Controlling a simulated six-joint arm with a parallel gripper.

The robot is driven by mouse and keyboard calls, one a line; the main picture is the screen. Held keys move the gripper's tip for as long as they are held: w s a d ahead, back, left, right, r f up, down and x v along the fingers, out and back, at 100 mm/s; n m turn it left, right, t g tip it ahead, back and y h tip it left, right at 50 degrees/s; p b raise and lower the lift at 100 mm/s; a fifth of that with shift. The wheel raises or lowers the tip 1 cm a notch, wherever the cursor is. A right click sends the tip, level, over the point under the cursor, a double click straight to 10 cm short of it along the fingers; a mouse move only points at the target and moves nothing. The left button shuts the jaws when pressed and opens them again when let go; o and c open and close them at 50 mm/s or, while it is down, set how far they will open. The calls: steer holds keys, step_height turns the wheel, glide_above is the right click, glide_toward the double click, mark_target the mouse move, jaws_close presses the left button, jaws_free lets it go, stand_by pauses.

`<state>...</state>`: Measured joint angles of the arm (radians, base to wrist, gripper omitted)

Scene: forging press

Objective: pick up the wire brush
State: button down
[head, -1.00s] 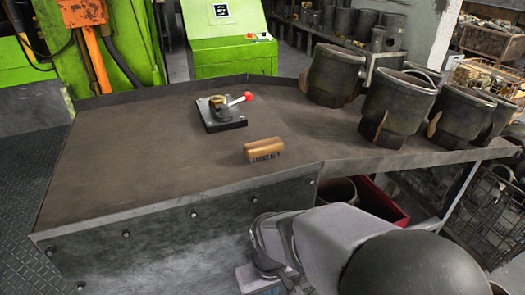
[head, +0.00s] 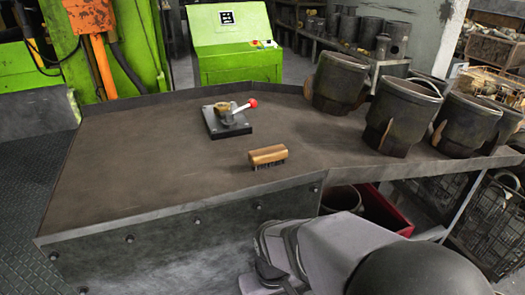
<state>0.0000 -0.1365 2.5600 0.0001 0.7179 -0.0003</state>
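The wire brush (head: 267,155) has a light wooden block on top and short dark bristles pointing down. It lies on the brown workbench (head: 150,165), near its front edge and right of the middle. My arm comes in from the lower right, below and in front of the bench edge. My gripper (head: 262,283) is only partly in view at the bottom edge, below the brush and well apart from it. Its fingers cannot be made out.
A black-based clamp (head: 226,124) with a red-knobbed lever stands behind the brush. Several dark metal cylinders (head: 400,115) stand on the bench's right side. A green console (head: 235,50) stands behind. A red bin (head: 380,208) sits under the bench. The bench's left half is clear.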

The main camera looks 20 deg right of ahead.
steer(key=c, duration=2.4)
jaws_free()
steer(key=shift+c, duration=0.2)
steer(key=o, duration=2.2)
steer(key=shift+c, duration=0.2)
steer(key=shift+r, duration=0.1)
